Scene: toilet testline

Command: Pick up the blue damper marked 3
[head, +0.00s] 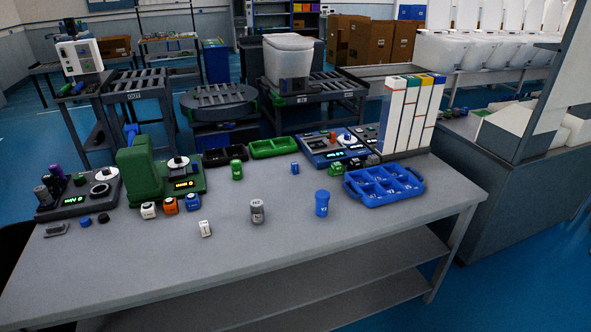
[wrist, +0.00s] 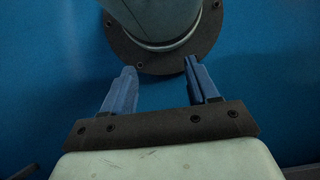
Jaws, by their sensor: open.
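Several small blue parts are on the grey table (head: 260,265) in the head view, and I cannot read a 3 on any of them. A blue block with a pale top (head: 192,203) stands beside an orange one (head: 170,206) and a white one (head: 148,210). A small blue piece (head: 295,168) stands alone near the back middle. A small dark blue round piece (head: 85,220) lies at the left. My gripper (wrist: 159,72) shows only in the wrist view. It is open and empty, over blue floor and part of my own body, away from the table.
A blue compartment tray (head: 410,197) sits at the right. A blue jar (head: 322,204), a grey jar (head: 257,212) and a white piece (head: 205,229) stand toward the front. A green device (head: 145,172) and tall white columns (head: 405,115) rise at the back. The front strip is clear.

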